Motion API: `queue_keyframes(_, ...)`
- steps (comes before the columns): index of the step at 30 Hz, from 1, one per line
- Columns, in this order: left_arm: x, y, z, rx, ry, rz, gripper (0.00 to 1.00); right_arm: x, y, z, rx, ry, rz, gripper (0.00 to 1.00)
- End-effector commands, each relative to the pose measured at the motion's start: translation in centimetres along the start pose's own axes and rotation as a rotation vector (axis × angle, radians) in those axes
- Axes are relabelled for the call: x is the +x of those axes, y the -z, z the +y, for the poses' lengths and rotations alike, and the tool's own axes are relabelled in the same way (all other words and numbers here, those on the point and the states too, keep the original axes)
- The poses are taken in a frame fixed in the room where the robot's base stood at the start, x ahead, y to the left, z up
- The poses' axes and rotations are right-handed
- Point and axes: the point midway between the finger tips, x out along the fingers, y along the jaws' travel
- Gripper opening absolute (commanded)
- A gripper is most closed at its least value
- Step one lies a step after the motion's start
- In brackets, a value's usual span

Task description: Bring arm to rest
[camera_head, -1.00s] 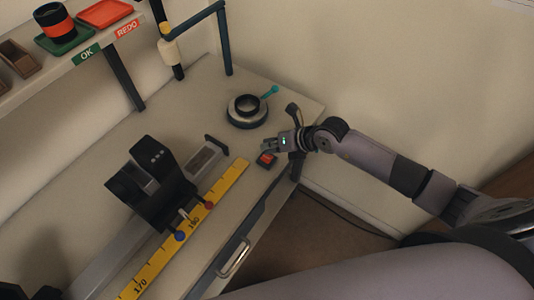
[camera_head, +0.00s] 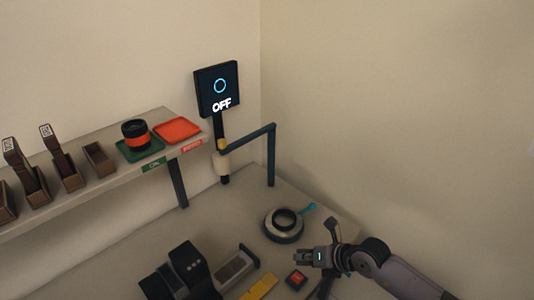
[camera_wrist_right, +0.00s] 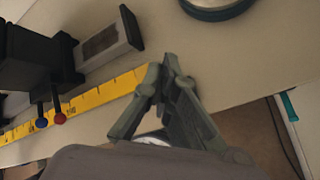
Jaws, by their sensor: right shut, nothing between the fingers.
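My right arm comes in from the lower right in the head view. My left gripper is not in view.
A round ring-shaped holder (camera_head: 284,226) with a teal handle stands behind the gripper. A black device (camera_head: 186,270) is to the left. A shelf holds a black and orange lens (camera_head: 135,134) on a green tray and a red tray (camera_head: 177,130). A screen (camera_head: 218,88) reads OFF.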

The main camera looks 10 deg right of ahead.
Motion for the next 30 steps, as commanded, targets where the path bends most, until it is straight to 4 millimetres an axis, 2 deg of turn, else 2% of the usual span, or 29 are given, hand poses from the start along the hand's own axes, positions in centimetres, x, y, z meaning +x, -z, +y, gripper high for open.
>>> queue_keyframes(2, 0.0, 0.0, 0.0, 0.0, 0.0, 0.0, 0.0, 0.0, 0.0, 0.6, 0.009, -0.022, -0.007, 0.0)
queue_keyframes(4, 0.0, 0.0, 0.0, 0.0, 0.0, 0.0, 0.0, 0.0, 0.1, 2.4, 0.037, -0.085, -0.027, 0.0)
queue_keyframes(5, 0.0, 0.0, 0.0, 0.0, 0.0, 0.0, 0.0, -0.1, -0.1, 3.6, 0.058, -0.128, -0.043, 0.0)
queue_keyframes(8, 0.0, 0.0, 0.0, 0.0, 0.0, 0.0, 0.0, -1.4, -1.1, 9.1, 0.182, -0.338, -0.136, 0.0)
queue_keyframes(9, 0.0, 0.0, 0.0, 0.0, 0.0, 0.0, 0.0, -2.6, -2.0, 11.5, 0.264, -0.444, -0.196, 0.0)
queue_keyframes(11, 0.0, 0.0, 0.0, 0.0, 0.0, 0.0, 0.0, -5.0, -3.9, 14.3, 0.41, -0.594, -0.302, 0.0)
queue_keyframes(12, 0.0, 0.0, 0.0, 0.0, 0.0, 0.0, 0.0, -6.8, -5.4, 15.3, 0.518, -0.678, -0.377, 0.0)
queue_keyframes(14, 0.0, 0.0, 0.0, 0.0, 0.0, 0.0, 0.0, -9.5, -7.4, 15.5, 0.694, -0.777, -0.492, 0.0)
queue_keyframes(16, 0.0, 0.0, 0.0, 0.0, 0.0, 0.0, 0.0, -12.3, -9.3, 14.1, 0.917, -0.85, -0.629, 0.0)
queue_keyframes(18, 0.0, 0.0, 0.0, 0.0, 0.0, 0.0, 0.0, -14.5, -10.2, 11.1, 1.154, -0.873, -0.758, 0.0)
queue_keyframes(20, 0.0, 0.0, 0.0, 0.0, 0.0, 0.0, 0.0, -15.7, -9.9, 7.9, 1.368, -0.852, -0.857, 0.0)
queue_keyframes(21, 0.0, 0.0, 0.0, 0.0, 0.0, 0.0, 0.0, -16.1, -9.1, 5.6, 1.513, -0.817, -0.915, 0.0)
queue_keyframes(23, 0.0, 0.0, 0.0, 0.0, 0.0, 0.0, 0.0, -16.3, -7.0, 2.3, 1.73, -0.732, -0.985, 0.0)
queue_keyframes(25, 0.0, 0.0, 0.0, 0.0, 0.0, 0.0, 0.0, -16.1, -3.4, -0.9, 1.972, -0.591, -1.035, 0.0)
queue_keyframes(27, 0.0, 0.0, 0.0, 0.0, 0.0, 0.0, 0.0, -15.6, 0.8, -2.9, 2.177, -0.428, -1.046, 0.0)
queue_keyframes(30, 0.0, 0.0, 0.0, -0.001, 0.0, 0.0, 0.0, -15.2, 5.9, -4.0, 2.379, -0.218, -1.016, 0.0)
